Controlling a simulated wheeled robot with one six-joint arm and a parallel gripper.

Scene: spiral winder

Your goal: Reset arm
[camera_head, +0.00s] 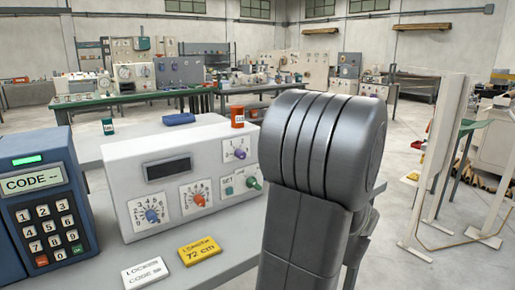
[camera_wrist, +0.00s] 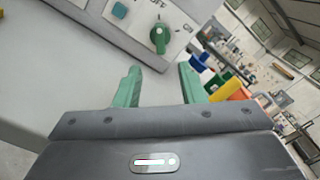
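My gripper (camera_wrist: 160,88) shows in the wrist view with its two green fingers spread apart and nothing between them. Ahead of the fingers is the front panel of a white control box, with a green knob (camera_wrist: 158,38) just beyond the gap and the word OFF beside it. In the head view my grey arm stands in front at the right of the white control box (camera_head: 135,188), and my gripper's fingers are hidden there. The box carries a dark display, a blue knob, a red knob, a purple knob and a green knob (camera_head: 254,183).
A blue keypad unit (camera_head: 45,205) stands left of the box. A white card (camera_head: 146,272) and a yellow card (camera_head: 199,251) lie in front on the grey table. Orange (camera_head: 238,117) and green (camera_head: 108,126) containers stand behind it. White upright frames (camera_head: 440,160) stand at right.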

